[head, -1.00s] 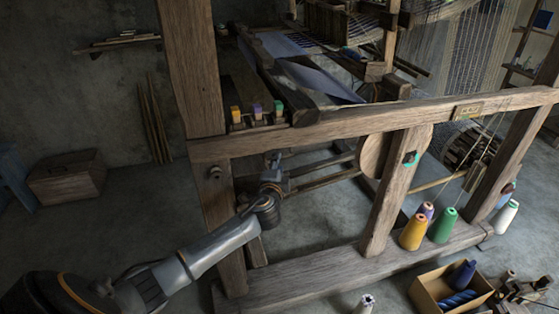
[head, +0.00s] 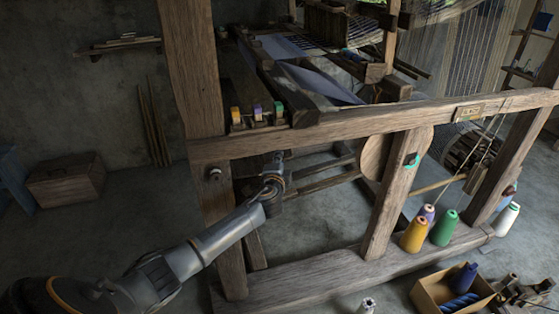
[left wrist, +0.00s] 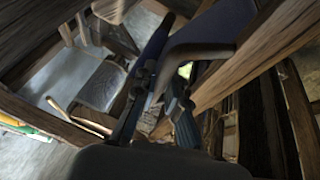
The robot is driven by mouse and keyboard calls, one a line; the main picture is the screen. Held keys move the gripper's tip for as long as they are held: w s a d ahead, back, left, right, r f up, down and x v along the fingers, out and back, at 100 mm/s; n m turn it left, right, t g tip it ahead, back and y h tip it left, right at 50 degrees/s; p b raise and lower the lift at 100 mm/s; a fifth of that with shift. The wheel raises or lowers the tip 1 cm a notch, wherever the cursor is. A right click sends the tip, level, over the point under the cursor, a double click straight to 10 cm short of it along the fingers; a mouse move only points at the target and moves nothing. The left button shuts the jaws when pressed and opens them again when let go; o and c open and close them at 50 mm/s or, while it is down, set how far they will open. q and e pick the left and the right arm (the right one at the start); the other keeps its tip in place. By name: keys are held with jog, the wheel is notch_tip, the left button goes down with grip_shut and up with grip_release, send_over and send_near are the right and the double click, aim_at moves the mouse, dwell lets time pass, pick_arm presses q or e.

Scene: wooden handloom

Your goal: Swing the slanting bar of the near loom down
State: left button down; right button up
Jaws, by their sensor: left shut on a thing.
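The near loom (head: 330,128) is a heavy wooden frame with a thick front beam. My left gripper (head: 277,160) reaches in under this beam, just right of the left post, with its fingers pointing up. In the left wrist view a wooden slanting bar (left wrist: 250,72) runs diagonally from the upper right down behind the dark fingers (left wrist: 168,85). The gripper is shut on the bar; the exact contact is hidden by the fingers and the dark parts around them. In the head view the held part is hard to make out. My right gripper is out of view.
A round wooden disc (head: 374,156) and a leaning post (head: 395,195) stand right of the gripper. Thread cones (head: 415,234) stand on the base beam (head: 320,272). An open box (head: 425,299) lies on the floor.

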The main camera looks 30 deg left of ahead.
pick_arm(q)
jog(key=shift+f, duration=0.3)
jog(key=shift+s+a+f+m+g+p, duration=0.15)
jog(key=shift+s+f+m+g+p, duration=0.15)
jog(key=shift+f, duration=0.35)
jog(key=shift+s+a+f+m+g+p, duration=0.15)
jog(key=shift+f+m+g+p, duration=0.1)
jog(key=shift+f+m, duration=0.25)
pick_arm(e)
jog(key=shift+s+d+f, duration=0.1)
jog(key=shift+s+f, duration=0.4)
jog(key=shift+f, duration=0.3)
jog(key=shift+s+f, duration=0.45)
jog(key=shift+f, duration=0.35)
pick_arm(q)
jog(key=c, duration=1.4)
grip_release()
jog(key=shift+w+f, duration=0.1)
jog(key=shift+f, duration=0.05)
jog(key=shift+o, duration=0.2)
jog(key=v, duration=1.2)
